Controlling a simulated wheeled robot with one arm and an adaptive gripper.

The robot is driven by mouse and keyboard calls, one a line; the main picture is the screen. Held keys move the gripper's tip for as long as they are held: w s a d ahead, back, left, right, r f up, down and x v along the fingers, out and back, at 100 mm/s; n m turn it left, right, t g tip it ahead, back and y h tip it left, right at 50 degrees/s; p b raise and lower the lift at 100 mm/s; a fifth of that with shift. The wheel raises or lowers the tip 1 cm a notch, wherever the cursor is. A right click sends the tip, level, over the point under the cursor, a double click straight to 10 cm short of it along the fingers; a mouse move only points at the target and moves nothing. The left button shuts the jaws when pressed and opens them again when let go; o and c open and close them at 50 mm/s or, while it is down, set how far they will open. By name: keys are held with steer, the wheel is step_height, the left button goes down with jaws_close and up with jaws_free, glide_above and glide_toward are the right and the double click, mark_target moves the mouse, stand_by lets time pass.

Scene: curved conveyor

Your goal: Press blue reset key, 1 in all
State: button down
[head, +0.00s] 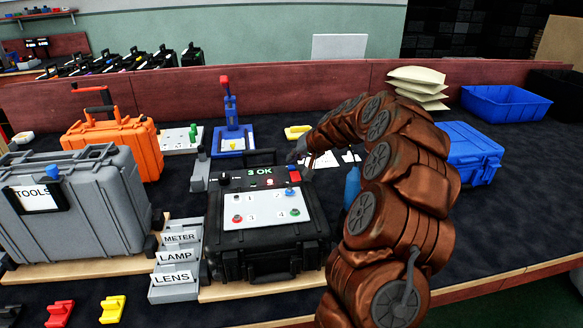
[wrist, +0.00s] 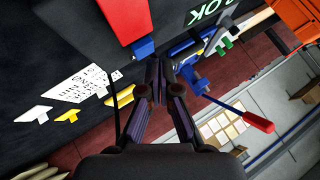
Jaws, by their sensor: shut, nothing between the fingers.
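A black open case (head: 265,244) stands on the table, with a white panel (head: 262,203) of numbered buttons inside; one beside the 2 is blue (head: 289,192). A red block (head: 294,175) sits at the panel's upper right. In the wrist view the red block (wrist: 112,17) has a small blue part (wrist: 144,47) at its end; I cannot tell which blue piece is the reset key. My gripper (head: 300,158) is above the case's upper right corner. In the wrist view its shut, empty fingers (wrist: 158,76) are near the blue part, apparently apart from it.
A green "3 OK" display (head: 259,171) is lit on the case. A blue stand with a red-topped lever (head: 229,115) is behind it. Label holders (head: 175,257) and a grey tool case (head: 85,205) stand left. A blue bottle (head: 352,186) is close to my arm.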

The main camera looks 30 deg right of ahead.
mark_target(289, 172)
steer(key=shift+s+a+f+b, duration=0.1)
steer(key=shift+a+f+b, duration=0.1)
steer(key=shift+f, duration=0.35)
steer(key=shift+s+a+f+b, duration=0.1)
steer(key=shift+f+b, duration=0.05)
steer(key=shift+f, duration=0.65)
steer(key=shift+s+a+f+b, duration=0.25)
steer(key=shift+f+b, duration=0.1)
steer(key=shift+f, duration=0.15)
steer(key=shift+a+f+g, duration=0.1)
steer(key=shift+f+g, duration=0.1)
steer(key=shift+g, duration=0.1)
steer(key=shift+r, duration=0.1)
steer(key=shift+w+r+p, duration=0.25)
steer(key=shift+r+p, duration=0.1)
steer(key=shift+r, duration=0.55)
steer(key=r, duration=0.3)
steer(key=r+p, duration=0.1)
steer(key=shift+w+d+r, duration=0.15)
steer(key=shift+d+r, duration=0.05)
steer(key=shift+d, duration=0.1)
steer(key=shift+d+r, duration=0.2)
steer(key=shift+r, duration=0.2)
steer(key=shift+w+d+r, duration=0.1)
steer(key=shift+r, duration=0.1)
